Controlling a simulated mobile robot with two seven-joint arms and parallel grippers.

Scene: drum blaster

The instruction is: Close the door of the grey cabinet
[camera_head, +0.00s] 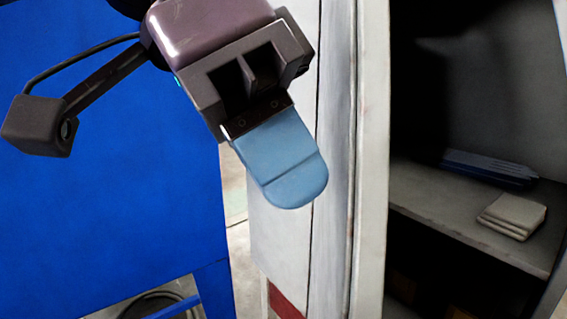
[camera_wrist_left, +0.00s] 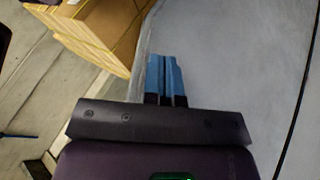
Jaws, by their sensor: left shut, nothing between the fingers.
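The grey cabinet stands open on the right of the head view, with its dark inside and a grey shelf (camera_head: 440,208) showing. A pale upright panel (camera_head: 338,150), which looks like its door, stands at the left of the opening, seen nearly edge-on. My left gripper (camera_head: 292,185) is shut and empty, with its blue fingers in front of the pale surfaces left of that panel. In the left wrist view the shut fingers (camera_wrist_left: 166,75) lie over or beside a broad grey surface (camera_wrist_left: 235,60); I cannot tell whether they touch it. My right gripper is not in view.
A folded pale cloth (camera_head: 512,215) and a flat blue bundle (camera_head: 490,168) lie on the shelf. A big blue panel (camera_head: 110,210) fills the left of the head view. Wooden or cardboard boxes (camera_wrist_left: 105,30) stand upper left in the left wrist view, beside open floor.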

